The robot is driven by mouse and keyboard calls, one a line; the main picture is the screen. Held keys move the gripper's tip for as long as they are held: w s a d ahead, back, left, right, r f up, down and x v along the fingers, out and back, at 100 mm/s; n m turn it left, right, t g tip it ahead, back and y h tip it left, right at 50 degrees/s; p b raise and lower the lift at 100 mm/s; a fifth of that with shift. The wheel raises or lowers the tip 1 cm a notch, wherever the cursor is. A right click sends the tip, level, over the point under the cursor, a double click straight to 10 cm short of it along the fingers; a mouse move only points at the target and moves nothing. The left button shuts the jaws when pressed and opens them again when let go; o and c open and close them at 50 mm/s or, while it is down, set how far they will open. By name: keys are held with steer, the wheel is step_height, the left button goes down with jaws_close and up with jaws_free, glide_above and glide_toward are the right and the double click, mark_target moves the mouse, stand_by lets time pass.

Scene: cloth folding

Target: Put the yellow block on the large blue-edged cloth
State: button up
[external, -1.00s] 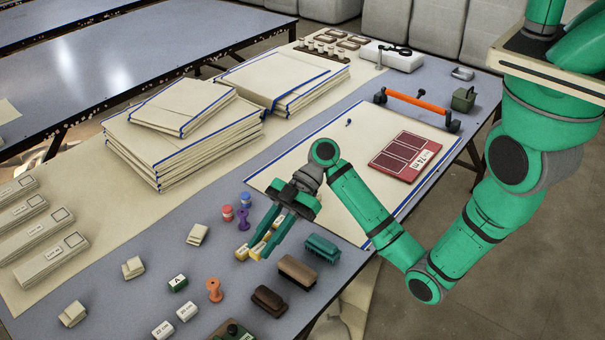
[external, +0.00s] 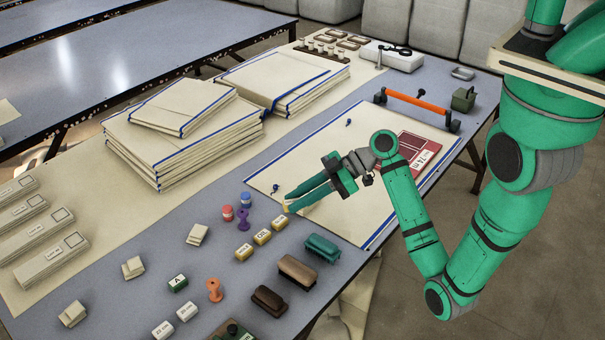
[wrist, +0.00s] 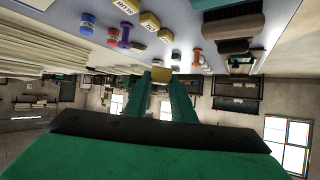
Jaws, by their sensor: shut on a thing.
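The large blue-edged cloth (external: 335,140) lies flat on the right part of the table. My gripper (external: 287,203) is over its near left part, tilted close to level. The gripper is shut on a small yellow block, which shows between the fingertips in the wrist view (wrist: 161,75) and as a pale bit at the tips in the external view. I cannot tell whether the block touches the cloth. Other yellow labelled blocks stand in a row on the bare table: one left (external: 243,252), one middle (external: 262,237), one right (external: 278,223).
A red panel (external: 412,147) lies on the cloth's right side, partly behind my arm. An orange-handled bar (external: 418,104) stands at its far edge. Purple spool (external: 243,218), brushes (external: 297,271) and folded cloth stacks (external: 180,145) surround it. The cloth's middle is clear.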

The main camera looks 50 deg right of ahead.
steer(key=s+d+m+t+h, duration=0.3)
steer(key=d+m+h, duration=0.2)
steer(key=d, duration=0.8)
steer(key=s+d+m+t+h, duration=0.25)
steer(key=d+m+h, duration=0.25)
steer(key=d, duration=0.9)
steer(key=shift+m+g, duration=0.25)
steer(key=shift+m, duration=0.05)
steer(key=w+d+f, duration=0.2)
steer(key=w, duration=0.1)
steer(key=w+d+f, duration=0.2)
steer(key=w+f, duration=0.1)
steer(key=w+d+f, duration=0.2)
steer(key=w+f, duration=0.1)
steer(key=w, duration=0.1)
steer(key=shift+d, duration=0.1)
steer(key=shift+w+d+f, duration=0.3)
steer(key=shift+w+f, duration=0.15)
steer(key=shift+f, duration=1.75)
steer(key=shift+f, duration=0.1)
steer(key=o, duration=1)
